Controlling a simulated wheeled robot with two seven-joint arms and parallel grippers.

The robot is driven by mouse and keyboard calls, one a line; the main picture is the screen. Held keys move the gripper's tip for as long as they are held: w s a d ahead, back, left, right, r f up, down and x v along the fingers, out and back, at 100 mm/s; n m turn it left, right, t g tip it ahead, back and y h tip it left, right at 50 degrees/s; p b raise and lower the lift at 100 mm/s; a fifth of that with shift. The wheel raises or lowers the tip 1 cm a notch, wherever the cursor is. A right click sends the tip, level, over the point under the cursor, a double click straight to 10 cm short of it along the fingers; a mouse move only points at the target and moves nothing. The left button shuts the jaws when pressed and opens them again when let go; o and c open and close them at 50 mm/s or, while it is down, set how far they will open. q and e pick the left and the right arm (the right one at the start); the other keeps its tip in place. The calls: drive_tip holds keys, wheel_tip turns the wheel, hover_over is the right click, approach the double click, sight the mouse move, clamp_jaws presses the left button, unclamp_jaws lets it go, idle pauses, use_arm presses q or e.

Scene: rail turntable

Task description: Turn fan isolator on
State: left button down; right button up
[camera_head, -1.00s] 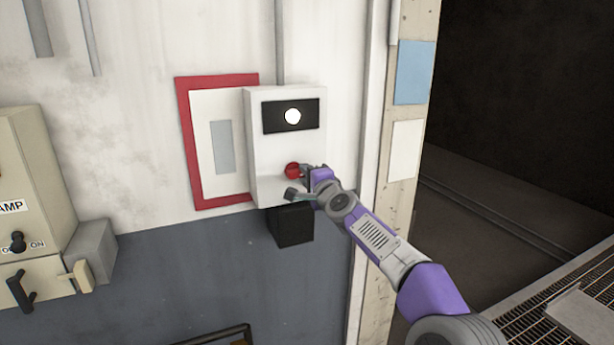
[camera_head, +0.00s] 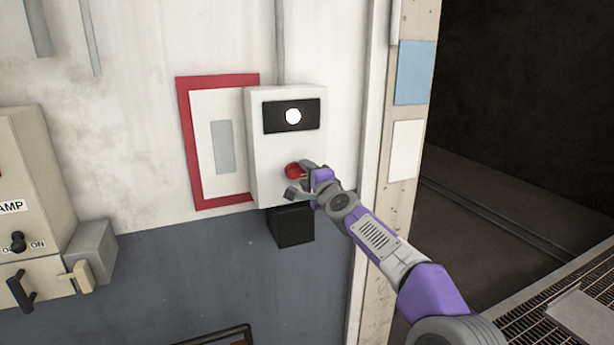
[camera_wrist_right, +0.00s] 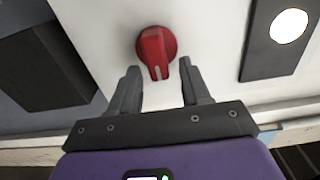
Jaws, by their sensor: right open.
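A red rotary knob (camera_head: 293,170) sits on the front of a white wall box (camera_head: 263,150); no label names it as the fan isolator. A black panel (camera_head: 270,118) with a lit white round lamp (camera_head: 293,116) is above the knob. My right gripper (camera_head: 299,182) is at the knob's lower right. In the right wrist view the gripper (camera_wrist_right: 158,82) is open, and the red knob (camera_wrist_right: 154,48) shows just beyond the fingertips, between their lines. I cannot tell whether a finger touches it. My left gripper is not in view.
A beige cabinet (camera_head: 35,190) with black handles is at the left, with a grey box (camera_head: 92,250) beside it. A red-framed panel (camera_head: 190,150) is left of the white box. A black box (camera_head: 291,226) is below it. A dark opening is at the right.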

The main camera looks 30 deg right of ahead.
drive_tip(key=s+b, duration=0.3)
drive_tip(key=s, duration=0.4)
drive_tip(key=shift+s+a, duration=0.25)
drive_tip(key=shift+s, duration=0.05)
idle(0.3)
